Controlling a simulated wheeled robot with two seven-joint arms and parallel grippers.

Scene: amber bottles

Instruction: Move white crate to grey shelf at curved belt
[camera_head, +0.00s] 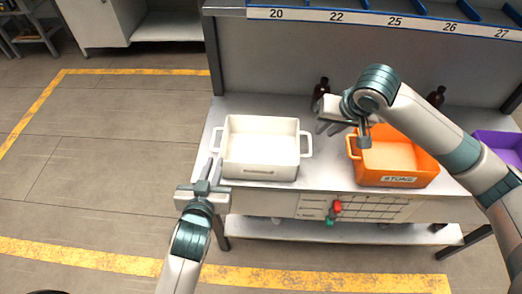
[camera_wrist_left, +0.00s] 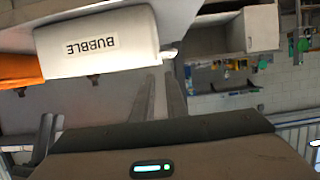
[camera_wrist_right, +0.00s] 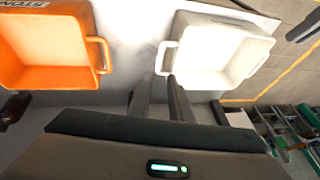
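The white crate (camera_head: 260,170) stands upright on the grey bench, with a loop handle on its left and right ends. In the left wrist view its wall (camera_wrist_left: 130,42) carries a "BUBBLE" label, upside down. My left gripper (camera_head: 214,166) is open and empty, just in front of the left handle. My right gripper (camera_head: 327,128) is open and empty, to the right of the right handle, between the white crate and the orange crate. In the right wrist view the right handle (camera_wrist_right: 161,58) lies ahead of the fingertips, apart from them. No curved belt is recognisable.
An orange crate (camera_head: 398,182) stands right of the white one, partly behind my right arm, with a purple crate (camera_head: 497,139) further right. Dark bottles (camera_head: 321,90) stand at the back, below a numbered rack (camera_head: 380,19). Open floor (camera_head: 110,150) with yellow lines lies left.

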